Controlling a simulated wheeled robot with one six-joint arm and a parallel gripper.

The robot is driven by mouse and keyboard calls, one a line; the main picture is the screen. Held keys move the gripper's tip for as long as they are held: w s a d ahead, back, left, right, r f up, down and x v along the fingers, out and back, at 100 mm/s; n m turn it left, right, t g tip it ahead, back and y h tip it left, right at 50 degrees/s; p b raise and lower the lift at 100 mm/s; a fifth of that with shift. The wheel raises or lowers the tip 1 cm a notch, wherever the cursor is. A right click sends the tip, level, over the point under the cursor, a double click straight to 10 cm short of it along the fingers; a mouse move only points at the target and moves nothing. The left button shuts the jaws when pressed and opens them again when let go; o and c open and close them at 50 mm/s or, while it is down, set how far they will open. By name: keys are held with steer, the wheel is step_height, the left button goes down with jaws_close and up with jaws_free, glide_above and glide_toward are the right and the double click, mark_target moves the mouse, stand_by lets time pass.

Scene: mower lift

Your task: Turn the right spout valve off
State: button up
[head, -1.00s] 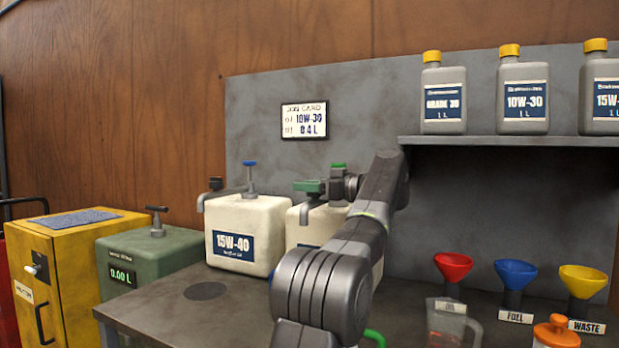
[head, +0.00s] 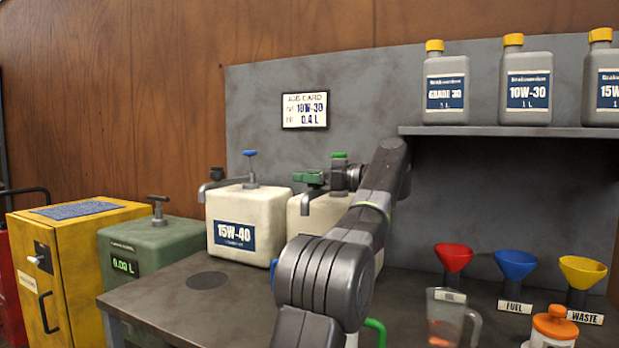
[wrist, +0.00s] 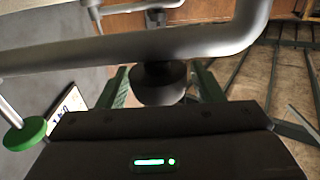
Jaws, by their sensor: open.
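The right cream tank (head: 297,226) stands partly hidden behind my arm. Its green-topped stem (head: 339,156) rises above my wrist. My gripper (head: 309,178) is at the tank's spout. In the wrist view, a dark round knob (wrist: 160,85) sits under a grey spout pipe (wrist: 200,42). My green fingers, which also show in the wrist view (wrist: 162,78), stand open on either side of the knob, with gaps visible. A green disc handle (wrist: 25,134) is at the left there. The knob is hidden in the head view.
The left 15W-40 tank (head: 233,215) has a blue handle (head: 250,154). A green box (head: 155,245) has a lit litre display. A yellow cabinet (head: 85,260) is at left. A clear jug (head: 452,312) with reddish liquid, funnels (head: 515,266) and an orange-lidded jar (head: 555,325) stand at right.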

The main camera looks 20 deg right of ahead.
steer(key=p+v, duration=0.2)
steer(key=v, duration=1.1)
steer(key=shift+s+d, duration=0.2)
steer(key=shift+d, duration=0.05)
steer(key=b+x, duration=0.2)
steer(key=x, duration=1.2)
steer(key=shift+s, duration=0.15)
